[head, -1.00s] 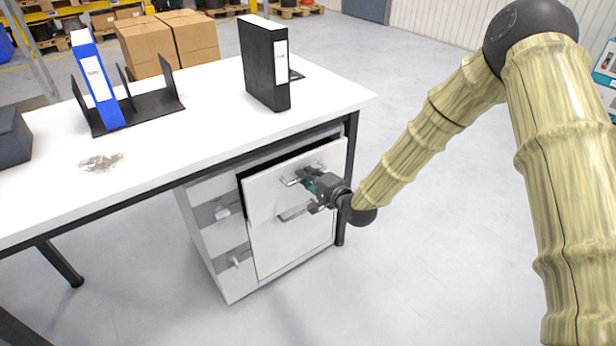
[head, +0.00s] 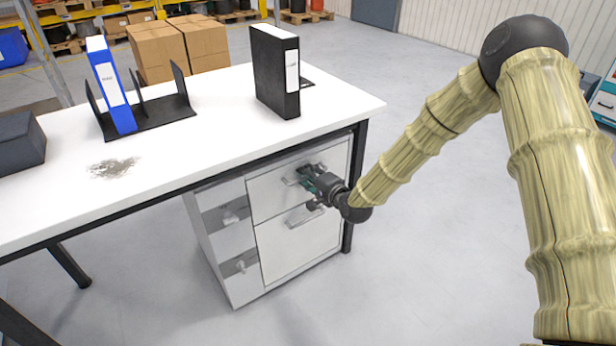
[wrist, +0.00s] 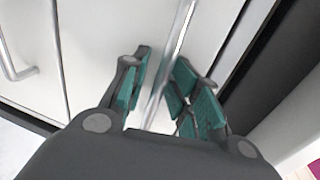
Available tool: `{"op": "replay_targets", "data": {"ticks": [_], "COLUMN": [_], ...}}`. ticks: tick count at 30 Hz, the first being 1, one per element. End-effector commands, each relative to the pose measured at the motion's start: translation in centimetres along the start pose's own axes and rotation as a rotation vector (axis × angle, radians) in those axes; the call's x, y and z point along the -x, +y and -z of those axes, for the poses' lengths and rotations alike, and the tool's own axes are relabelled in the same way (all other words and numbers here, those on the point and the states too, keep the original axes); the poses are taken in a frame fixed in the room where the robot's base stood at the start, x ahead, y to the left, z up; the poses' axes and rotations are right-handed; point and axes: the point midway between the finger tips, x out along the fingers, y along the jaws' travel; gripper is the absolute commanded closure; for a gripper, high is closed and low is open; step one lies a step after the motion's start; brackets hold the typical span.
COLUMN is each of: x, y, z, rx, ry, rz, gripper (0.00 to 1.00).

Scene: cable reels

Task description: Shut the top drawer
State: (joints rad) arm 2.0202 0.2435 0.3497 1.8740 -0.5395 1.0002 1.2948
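The top drawer (head: 268,197) is the upper front in the right column of the white cabinet under the desk. Its front looks flush, or nearly so, with the lower drawer front (head: 290,250). My gripper (head: 304,179) is at its bar handle, covering part of it in the head view. In the wrist view, the handle (wrist: 182,30) runs between the teal-padded fingers of my gripper (wrist: 165,75). The fingers are partly apart, with a gap visible at the left pad. The right pad is close to the bar; contact is unclear.
The white desk top (head: 210,120) overhangs the cabinet, with a dark leg (head: 358,180) right of it. A black binder (head: 275,72), a blue binder (head: 112,85) in a rack and a dark box (head: 20,145) stand on top. Floor to the right is free.

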Motion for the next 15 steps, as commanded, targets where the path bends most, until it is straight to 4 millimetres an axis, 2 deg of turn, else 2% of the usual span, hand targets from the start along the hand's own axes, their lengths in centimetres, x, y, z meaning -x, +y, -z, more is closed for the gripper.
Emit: {"op": "replay_targets", "data": {"ticks": [10, 15], "x": [0.1, 1.4], "y": [-0.1, 0.0], "z": [0.0, 0.0], "rx": [0.000, -0.001], "ry": [-0.001, 0.000], "rz": [0.001, 0.000], "gripper": [0.69, 0.69]}}
